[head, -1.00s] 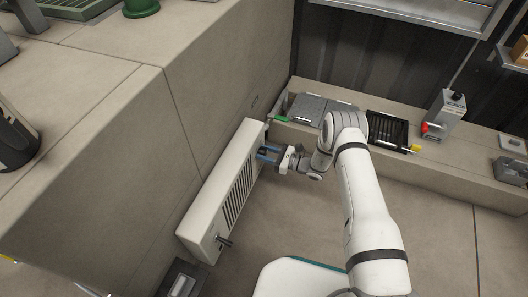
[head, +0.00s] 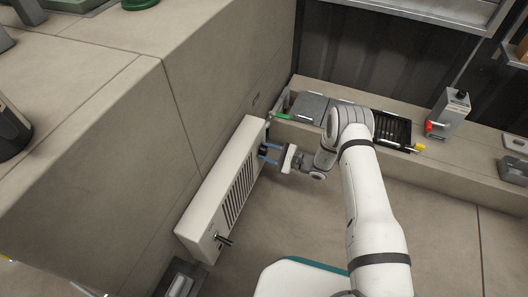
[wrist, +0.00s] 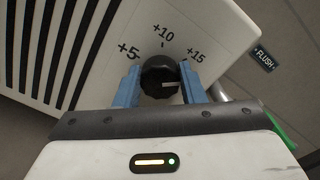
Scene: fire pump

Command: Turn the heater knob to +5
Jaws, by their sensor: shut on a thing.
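The white heater (head: 206,192) with a slatted grille stands against the stone wall in the head view. Its round black knob (wrist: 158,72) is at its far end, with +5 to the left, +10 above and +15 to the upper right in the wrist view. The knob's white mark points right, below the +15 label, away from +5. My gripper (head: 268,153) is at the knob, its blue fingers on either side. In the wrist view my gripper (wrist: 159,84) is shut on the knob. The knob's lower edge is partly hidden.
A FLUSH label (wrist: 264,59) and a green item (wrist: 283,128) lie right of the heater in the wrist view. A ledge with a black rack (head: 391,130) runs behind my arm.

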